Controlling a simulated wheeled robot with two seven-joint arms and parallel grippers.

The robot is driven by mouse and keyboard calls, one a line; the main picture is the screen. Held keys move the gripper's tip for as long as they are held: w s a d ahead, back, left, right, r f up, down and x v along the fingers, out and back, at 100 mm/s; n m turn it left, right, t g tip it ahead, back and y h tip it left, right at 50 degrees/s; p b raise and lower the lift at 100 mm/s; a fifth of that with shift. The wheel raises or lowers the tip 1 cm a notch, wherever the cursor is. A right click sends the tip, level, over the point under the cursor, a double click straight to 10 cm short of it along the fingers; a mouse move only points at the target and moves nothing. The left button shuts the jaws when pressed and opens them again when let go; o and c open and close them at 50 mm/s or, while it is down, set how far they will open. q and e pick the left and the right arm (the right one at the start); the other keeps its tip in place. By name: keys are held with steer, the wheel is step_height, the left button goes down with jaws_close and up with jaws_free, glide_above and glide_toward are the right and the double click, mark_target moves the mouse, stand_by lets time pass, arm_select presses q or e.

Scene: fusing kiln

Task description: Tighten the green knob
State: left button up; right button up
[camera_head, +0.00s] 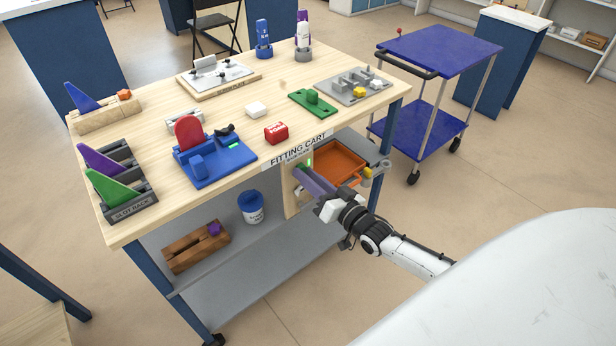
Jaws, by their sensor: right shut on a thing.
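A wooden panel (290,194) hangs under the front edge of the cart, below the label. A small green part (309,162) shows at the panel's upper right; I cannot tell how much of it is the green knob. My right gripper (320,191) reaches in from the lower right. It is shut on a purple bar (314,181) whose far end lies close to the panel and the green part. Whether the bar touches the green part is too small to tell. My left gripper is out of view.
An orange tray (340,158) sits just behind my right gripper. The tabletop holds a blue fixture (222,172), a red box (276,132) and a green block (313,97). A blue trolley (440,50) stands at the right. The lower shelf (275,265) is partly clear.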

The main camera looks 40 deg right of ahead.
steer(key=shift+s+f+m, duration=0.15)
steer(key=shift+f+m, duration=0.1)
steer(key=shift+m, duration=0.15)
steer(key=o, duration=1.1)
steer(key=shift+c, duration=0.2)
steer(key=shift+r, duration=0.15)
steer(key=s, duration=1)
steer(key=shift+d+p, duration=0.4)
steer(key=shift+s, duration=0.1)
